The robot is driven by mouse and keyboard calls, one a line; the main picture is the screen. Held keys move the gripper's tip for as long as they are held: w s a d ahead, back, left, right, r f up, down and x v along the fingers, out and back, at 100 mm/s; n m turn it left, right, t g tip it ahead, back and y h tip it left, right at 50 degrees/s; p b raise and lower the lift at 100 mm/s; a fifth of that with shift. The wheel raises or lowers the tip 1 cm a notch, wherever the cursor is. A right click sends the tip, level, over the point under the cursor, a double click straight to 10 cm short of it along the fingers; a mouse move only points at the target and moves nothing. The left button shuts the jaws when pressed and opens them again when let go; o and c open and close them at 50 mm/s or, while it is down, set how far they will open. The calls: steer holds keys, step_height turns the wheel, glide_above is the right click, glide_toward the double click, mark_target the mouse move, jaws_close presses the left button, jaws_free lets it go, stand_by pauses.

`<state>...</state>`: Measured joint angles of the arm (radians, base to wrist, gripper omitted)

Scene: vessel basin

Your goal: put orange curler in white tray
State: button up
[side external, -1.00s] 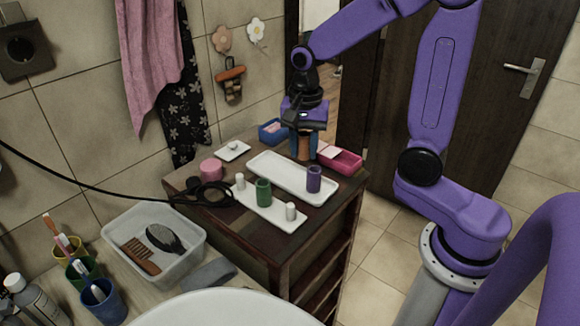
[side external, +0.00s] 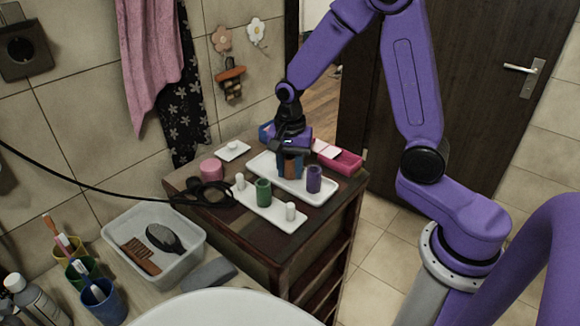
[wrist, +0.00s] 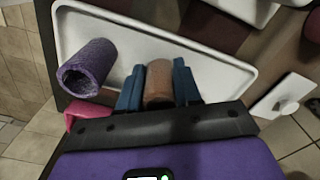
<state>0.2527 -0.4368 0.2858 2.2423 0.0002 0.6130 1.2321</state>
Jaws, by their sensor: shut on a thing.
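My gripper (side external: 291,168) is shut on the orange curler (side external: 292,160), which stands upright between blue fingers. In the wrist view the orange curler (wrist: 158,82) sits between the fingertips (wrist: 158,90). It is over the large white tray (side external: 264,164), near its middle; I cannot tell whether its lower end touches the tray floor. The wrist view shows the white tray (wrist: 150,45) behind the curler. A purple curler (side external: 314,179) stands in the same tray to the right; it also shows in the wrist view (wrist: 88,68).
A pink box (side external: 340,158) and blue box (side external: 265,132) stand behind. Black cord (side external: 208,193), pink jar (side external: 211,169) and small white dish (side external: 233,150) lie left.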

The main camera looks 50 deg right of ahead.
mark_target(290, 179)
steer(key=shift+f, duration=0.15)
steer(key=o, duration=1.1)
step_height(290, 179, up, 12)
steer(key=shift+s+a+f+n, duration=0.55)
steer(key=shift+s+n, duration=3.55)
steer(key=shift+s+a+f+n, duration=0.6)
steer(key=shift+s+n, duration=3.5)
steer(key=shift+s+a+f+n, duration=0.55)
steer(key=shift+s+n, duration=3.55)
